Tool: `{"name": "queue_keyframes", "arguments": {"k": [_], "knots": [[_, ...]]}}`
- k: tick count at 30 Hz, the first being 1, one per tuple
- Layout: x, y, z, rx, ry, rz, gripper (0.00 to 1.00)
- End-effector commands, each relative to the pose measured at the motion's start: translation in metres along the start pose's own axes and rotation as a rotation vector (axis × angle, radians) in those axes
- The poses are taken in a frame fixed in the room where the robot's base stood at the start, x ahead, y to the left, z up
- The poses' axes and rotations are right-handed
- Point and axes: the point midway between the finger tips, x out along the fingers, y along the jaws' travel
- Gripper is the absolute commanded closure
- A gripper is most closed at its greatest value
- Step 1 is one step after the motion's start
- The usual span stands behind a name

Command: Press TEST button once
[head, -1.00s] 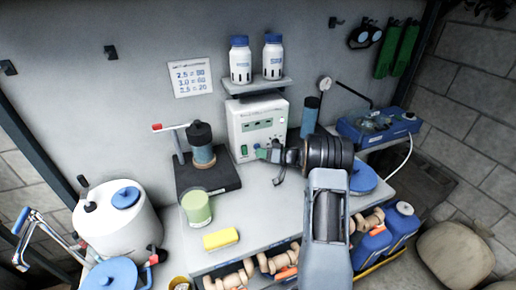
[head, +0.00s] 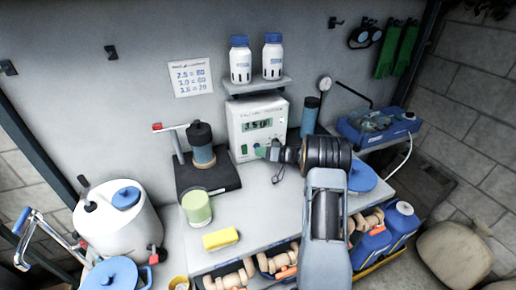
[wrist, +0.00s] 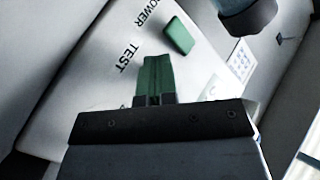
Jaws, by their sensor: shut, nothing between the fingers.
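The white tester box (head: 274,108) stands on the bench against the wall, with a lit green display (head: 257,125) that shows digits, seemingly 3.5 and something. A green button (head: 244,150) is low on its front; in the wrist view it is the green block (wrist: 178,35) beside the POWER label (wrist: 149,15). The TEST label (wrist: 127,58) is on the panel, just left of my fingertips. My gripper (head: 259,152) is shut and empty, its green fingers (wrist: 156,68) up at the panel. They hide the TEST button; contact cannot be told.
A green cup (head: 196,207) and a yellow sponge (head: 220,239) are in front. White bottles (head: 240,60) stand on a shelf above. A dark blue bottle (head: 310,115) is right.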

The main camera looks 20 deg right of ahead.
Motion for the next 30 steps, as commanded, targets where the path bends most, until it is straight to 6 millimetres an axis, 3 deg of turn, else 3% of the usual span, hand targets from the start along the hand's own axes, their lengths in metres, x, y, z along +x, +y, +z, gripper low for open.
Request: {"name": "queue_keyframes", "arguments": {"k": [30], "knots": [[-0.012,-0.009,0.009,0.0,0.0,0.0,1.0]]}}
